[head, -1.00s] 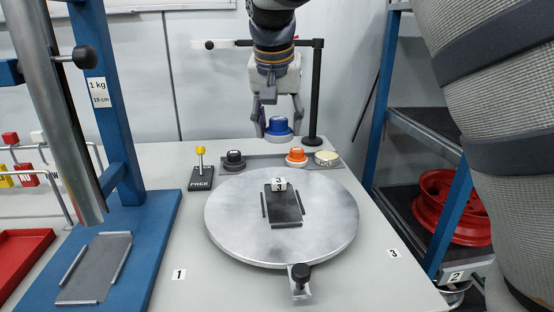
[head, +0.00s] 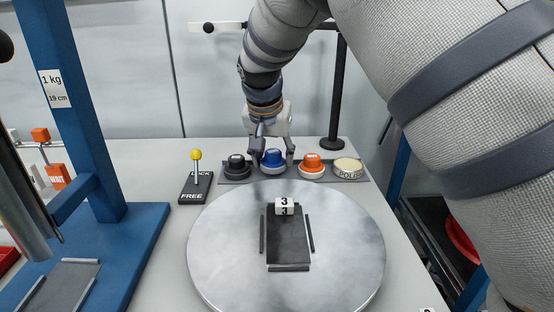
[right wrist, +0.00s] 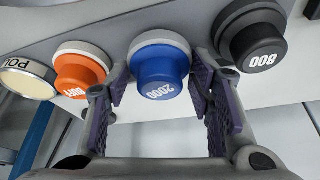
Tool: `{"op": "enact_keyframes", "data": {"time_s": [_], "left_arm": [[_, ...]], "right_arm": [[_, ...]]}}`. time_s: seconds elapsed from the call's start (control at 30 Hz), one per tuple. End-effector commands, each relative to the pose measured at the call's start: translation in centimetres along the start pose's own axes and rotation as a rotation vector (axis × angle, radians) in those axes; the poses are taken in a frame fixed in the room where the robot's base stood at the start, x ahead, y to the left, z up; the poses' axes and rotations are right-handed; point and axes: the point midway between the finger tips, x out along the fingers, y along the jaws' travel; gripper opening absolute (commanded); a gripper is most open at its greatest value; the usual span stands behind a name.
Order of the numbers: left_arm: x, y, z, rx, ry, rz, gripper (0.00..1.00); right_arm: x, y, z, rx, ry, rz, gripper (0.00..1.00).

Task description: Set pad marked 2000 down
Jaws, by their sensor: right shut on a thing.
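The blue pad marked 2000 (head: 272,158) is upright in the row on the grey pad rack (head: 226,178), between the black pad (head: 237,167) and the orange pad (head: 311,166). My right gripper (head: 274,162) is shut on it, one finger at each side. In the right wrist view the blue pad (right wrist: 159,70) sits between the purple-lined fingers, its white base at the rack; I cannot tell whether it bears on the rack. The black pad there reads 800 (right wrist: 252,40) and the orange one BUFF (right wrist: 80,76). My left gripper is out of view.
A cream POLISH pad (head: 347,167) ends the row at right. A round metal turntable (head: 215,240) with a dark plate and a block marked 3 (head: 284,206) lies in front. A yellow-knobbed lever (head: 196,172) stands left of the rack, a blue press frame (head: 88,110) further left.

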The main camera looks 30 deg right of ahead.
Motion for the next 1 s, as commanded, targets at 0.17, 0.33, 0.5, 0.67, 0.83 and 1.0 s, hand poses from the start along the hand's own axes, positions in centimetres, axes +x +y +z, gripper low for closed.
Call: {"op": "enact_keyframes", "data": {"time_s": [0.17,0.33,0.5,0.67,0.83,1.0], "left_arm": [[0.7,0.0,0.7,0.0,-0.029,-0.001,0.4],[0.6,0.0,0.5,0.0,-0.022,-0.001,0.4],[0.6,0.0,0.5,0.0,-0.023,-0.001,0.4],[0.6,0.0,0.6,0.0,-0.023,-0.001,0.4],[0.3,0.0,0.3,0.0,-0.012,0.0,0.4],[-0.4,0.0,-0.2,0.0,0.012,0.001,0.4]], "right_arm": [[1.2,-0.4,0.3,-0.001,-0.006,0.006,0.18],[1.2,-0.4,0.3,-0.001,-0.004,0.004,0.18],[1.2,-0.4,0.3,-0.001,-0.004,0.004,0.57],[1.2,-0.4,0.3,-0.001,-0.004,0.004,0.57],[-1.1,-0.5,0.1,0.0,0.001,-0.001,0.57],[-6.0,-0.5,0.0,0.001,0.004,-0.004,0.57]]}}
